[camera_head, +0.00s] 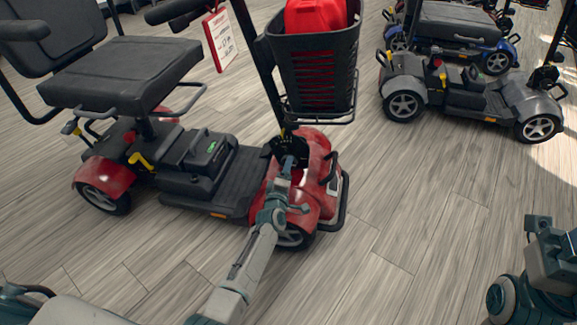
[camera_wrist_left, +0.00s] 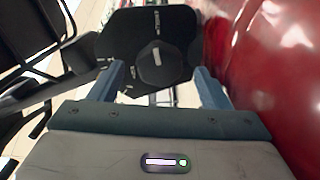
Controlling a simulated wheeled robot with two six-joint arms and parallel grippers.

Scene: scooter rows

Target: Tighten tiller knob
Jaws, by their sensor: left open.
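A red scooter (camera_head: 318,160) stands in front of me, with its tiller rising to a black basket. The black tiller knob (camera_wrist_left: 157,60) shows in the left wrist view, on a dark plate (camera_wrist_left: 180,25) with small white lettering. My left gripper (camera_wrist_left: 159,76) is open, with one finger on each side of the knob's near part. I cannot tell whether the fingers touch it. In the head view my left gripper (camera_head: 288,160) is at the tiller's base and largely hides the knob.
The black basket (camera_head: 315,65) holds a red container (camera_head: 315,15). A red and white tag (camera_head: 221,38) hangs by the tiller. The black seat (camera_head: 122,72) is left. A grey scooter (camera_head: 470,95) stands at right. Wood-look floor (camera_head: 420,200) is clear between them.

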